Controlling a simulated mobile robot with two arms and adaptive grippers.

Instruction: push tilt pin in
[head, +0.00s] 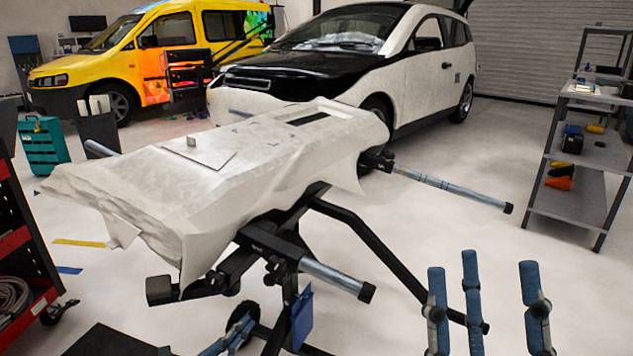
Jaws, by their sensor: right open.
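A black work stand (362,240) holds a long panel (240,150) loosely draped in white wrap. Its arms end in grey-blue bars with black caps, one (335,277) at the front and one (450,187) at the right. I cannot make out a separate tilt pin on it. My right gripper (485,266) is at the lower right, its blue fingers upright, spread and empty, to the right of the stand. Part of my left gripper (228,340) shows at the bottom edge, low beside the stand's base; its fingertips are not clear.
A blue plate (302,318) hangs low on the stand. A red tool cart (20,265) is at the left edge. A grey shelf (575,150) stands at the right. A white and black car (350,60) and a yellow van (135,55) are behind. Open floor lies right of the stand.

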